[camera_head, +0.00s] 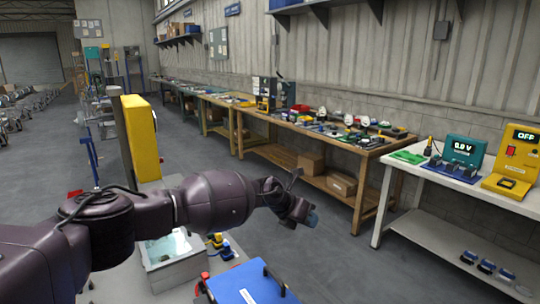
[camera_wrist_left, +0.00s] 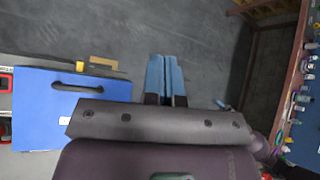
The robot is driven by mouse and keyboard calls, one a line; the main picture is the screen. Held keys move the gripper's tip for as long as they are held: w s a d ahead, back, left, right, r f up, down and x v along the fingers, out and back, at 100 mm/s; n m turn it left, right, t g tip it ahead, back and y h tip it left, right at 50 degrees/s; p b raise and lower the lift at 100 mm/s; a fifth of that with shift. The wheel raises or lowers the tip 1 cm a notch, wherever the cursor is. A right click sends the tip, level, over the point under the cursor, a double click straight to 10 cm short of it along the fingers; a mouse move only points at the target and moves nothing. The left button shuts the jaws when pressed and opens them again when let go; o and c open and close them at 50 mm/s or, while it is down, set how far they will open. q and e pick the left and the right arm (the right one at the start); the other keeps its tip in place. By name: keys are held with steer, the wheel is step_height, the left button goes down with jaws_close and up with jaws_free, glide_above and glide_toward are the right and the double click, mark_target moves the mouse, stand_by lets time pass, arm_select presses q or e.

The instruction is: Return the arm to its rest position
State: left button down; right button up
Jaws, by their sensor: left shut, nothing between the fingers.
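My left arm comes in from the left in the head view and stretches across the middle. Its left gripper (camera_head: 312,219) is at the arm's far end, over the floor in front of the long wooden bench. In the left wrist view, the blue fingers of the left gripper (camera_wrist_left: 166,78) lie side by side, shut, with nothing between them and grey floor behind. My right gripper is not in view.
A blue case (camera_head: 250,287) with a handle is below the arm; it also shows in the left wrist view (camera_wrist_left: 45,105). A wooden bench (camera_head: 357,149) and a white table (camera_head: 462,183) stand at the right. A yellow post (camera_head: 142,135) rises behind my arm. Open floor (camera_head: 300,265) lies between.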

arm_select(q)
steer(key=s+d+r+n+t+h, duration=0.3)
steer(key=s+d+r+n+h, duration=0.45)
steer(key=n, duration=0.35)
steer(key=s+a+f+n+t+y, duration=0.35)
steer(key=a+f+n, duration=0.25)
steer(key=a+n, duration=0.35)
steer(key=s+a+f+n+t+y, duration=0.3)
steer(key=a+f+n+y, duration=0.15)
steer(key=a+n, duration=0.55)
steer(key=s+a+f+n+t+y, duration=0.3)
steer(key=a+f+n, duration=0.4)
steer(key=a, duration=0.4)
steer(key=s+a+f+n+g+y, duration=0.2)
steer(key=s+a+f, duration=0.5)
steer(key=s, duration=0.5)
steer(key=s+a+f+n+g+y, duration=0.2)
steer(key=s+a+f+n+y, duration=0.2)
steer(key=s+a+f, duration=0.4)
steer(key=s+f, duration=0.2)
steer(key=s, duration=0.2)
steer(key=shift+a, duration=0.1)
